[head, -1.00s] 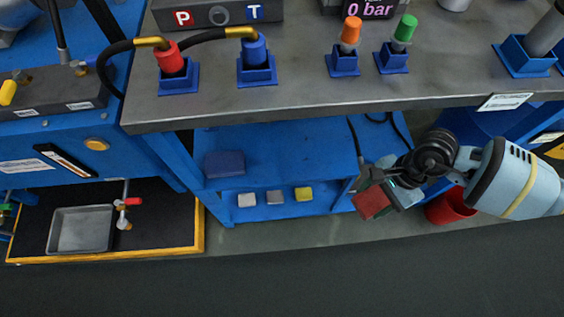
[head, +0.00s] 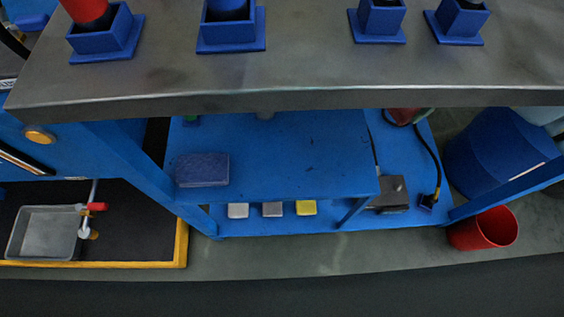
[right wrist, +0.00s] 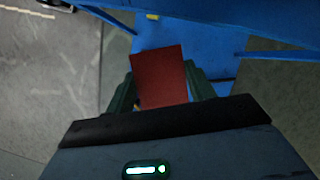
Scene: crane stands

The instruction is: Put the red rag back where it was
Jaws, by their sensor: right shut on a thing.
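The red rag (right wrist: 160,78) is a flat, dark red piece between the two green fingers of my right gripper (right wrist: 162,88) in the right wrist view. The gripper is shut on it and holds it in front of the blue stand (right wrist: 205,40). In the head view the bench top hides most of my right arm. A small red and green patch shows just under its front edge, and I cannot tell whether it is the rag in the gripper. My left gripper is not in view.
The grey bench top (head: 300,80) overhangs the blue shelf (head: 290,160). A dark blue block (head: 202,169) lies on the shelf, with several small blocks lower down. A red bucket (head: 482,230) stands on the floor at right. A black tray area (head: 135,225) is at left.

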